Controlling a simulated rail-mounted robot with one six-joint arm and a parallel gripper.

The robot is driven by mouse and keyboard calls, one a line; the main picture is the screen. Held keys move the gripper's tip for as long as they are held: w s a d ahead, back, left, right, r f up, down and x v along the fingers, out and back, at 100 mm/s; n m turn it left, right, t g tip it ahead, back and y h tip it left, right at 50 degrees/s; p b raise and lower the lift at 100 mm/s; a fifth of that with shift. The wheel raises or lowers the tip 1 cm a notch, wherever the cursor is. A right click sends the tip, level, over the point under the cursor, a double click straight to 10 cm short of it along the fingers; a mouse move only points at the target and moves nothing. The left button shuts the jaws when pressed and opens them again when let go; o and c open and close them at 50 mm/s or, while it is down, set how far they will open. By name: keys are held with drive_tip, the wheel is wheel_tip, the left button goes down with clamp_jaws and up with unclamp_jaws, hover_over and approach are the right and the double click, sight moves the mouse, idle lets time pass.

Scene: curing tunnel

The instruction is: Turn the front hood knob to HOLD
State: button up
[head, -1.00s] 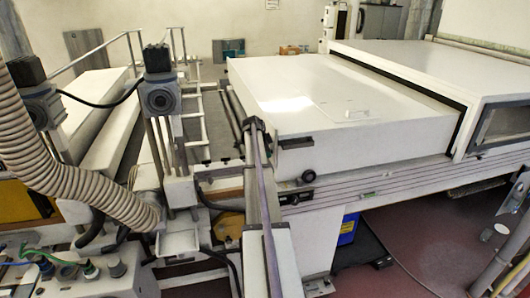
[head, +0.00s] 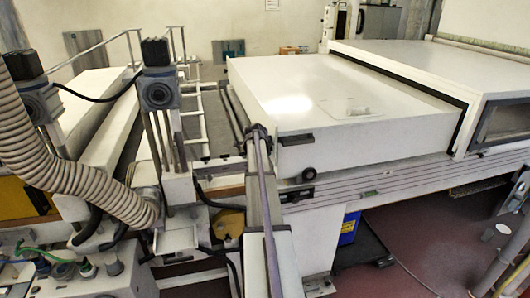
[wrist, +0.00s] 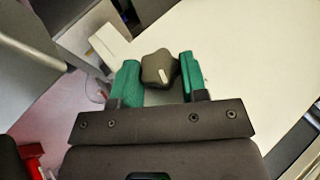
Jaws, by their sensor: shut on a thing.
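In the wrist view, a dark grey-brown knob (wrist: 158,68) with a short white mark stands out from a broad white surface. My gripper (wrist: 158,78) has green finger pads and is shut on this knob, one pad on each side. The knob's base is hidden. In the head view, the low white hood (head: 340,105) has a round black knob (head: 308,173) on its near side. I cannot tell whether this is the same knob. My gripper cannot be made out in the head view. The HOLD label is not readable in either view.
A taller white housing (head: 420,75) with a dark window adjoins the hood at right. A ribbed hose (head: 65,175) and clamp posts (head: 160,95) crowd the left. A black handle (head: 295,140) sticks out from the hood. Red floor (head: 430,230) is open at lower right.

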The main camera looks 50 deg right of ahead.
drive_tip(key=shift+s+a+f+m+t+h+b, duration=0.1)
drive_tip(key=shift+m+t+h+b, duration=0.05)
drive_tip(key=shift+t+h+b, duration=0.25)
drive_tip(key=shift+s+f+m+t+h+b, duration=0.15)
drive_tip(key=shift+t+h+b, duration=0.15)
drive_tip(key=shift+b, duration=0.2)
drive_tip(key=shift+w+r, duration=0.15)
drive_tip(key=o, duration=0.9)
drive_tip(key=p+v, duration=0.6)
drive_tip(key=v, duration=0.4)
drive_tip(key=shift+a+r+p, duration=0.15)
drive_tip(key=shift+a+p, duration=0.15)
drive_tip(key=shift+a, duration=0.05)
